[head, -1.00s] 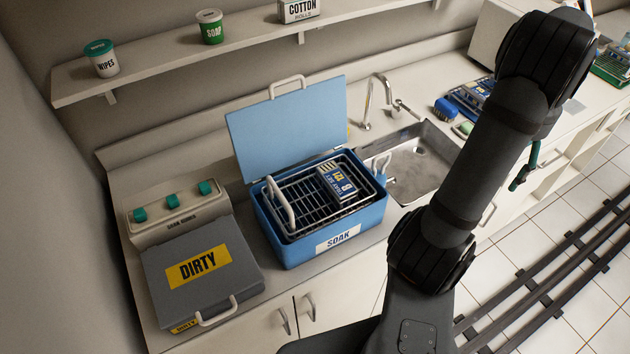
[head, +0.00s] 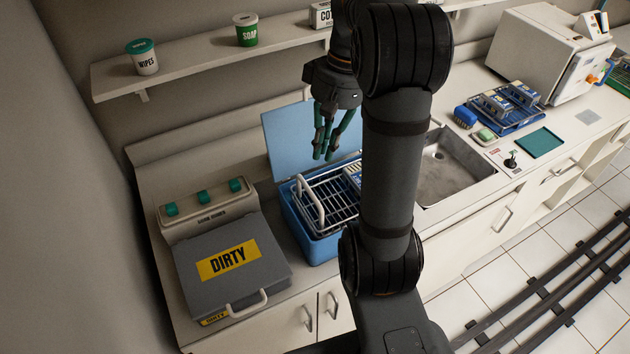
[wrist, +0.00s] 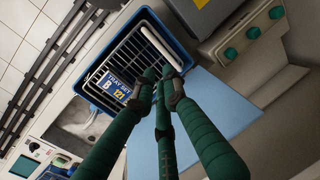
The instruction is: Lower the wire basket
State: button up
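The wire basket (head: 335,203) sits in the blue soak tub (head: 318,248), its rim showing above the tub's edge; its depth inside cannot be told. A white handle (head: 309,203) stands at its left end. A blue-and-white tray set pack (wrist: 118,87) lies in the basket. The tub's light blue lid (head: 285,140) stands open behind. My gripper (head: 324,157) hangs above the tub's back, in front of the lid, fingers pointing down and empty, with a narrow gap between the tips. My arm hides the basket's right part in the head view.
A grey DIRTY box (head: 215,275) stands left of the tub, before a panel with green knobs (head: 205,203). A sink (head: 450,170) is to the right. A shelf (head: 200,75) with tubs of wipes and soap runs along the wall above.

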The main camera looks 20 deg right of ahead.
aim_at(314, 214)
jog(key=f, duration=0.3)
jog(key=a+f, duration=0.1)
jog(key=f, duration=0.5)
jog(key=shift+s+a+f, duration=0.2)
jog(key=shift+a, duration=0.2)
grip_shut()
jog(key=shift+d+f, duration=0.1)
jog(key=shift+f, duration=0.1)
notch_tip(314, 214, down, 8)
jog(key=b, duration=0.7)
jog(key=shift+f+b, duration=0.25)
jog(key=shift+b, duration=0.15)
jog(key=shift+s+r, duration=0.1)
jog(key=shift+r+p, duration=0.25)
jog(key=shift+p, duration=0.1)
notch_tip(314, 214, up, 14)
jog(key=d+p, duration=0.2)
jog(key=p, duration=0.1)
jog(key=shift+w+d+f+p, duration=0.2)
jog(key=shift+w+d+p, duration=0.1)
jog(key=shift+w, duration=0.15)
jog(key=shift+f, duration=0.1)
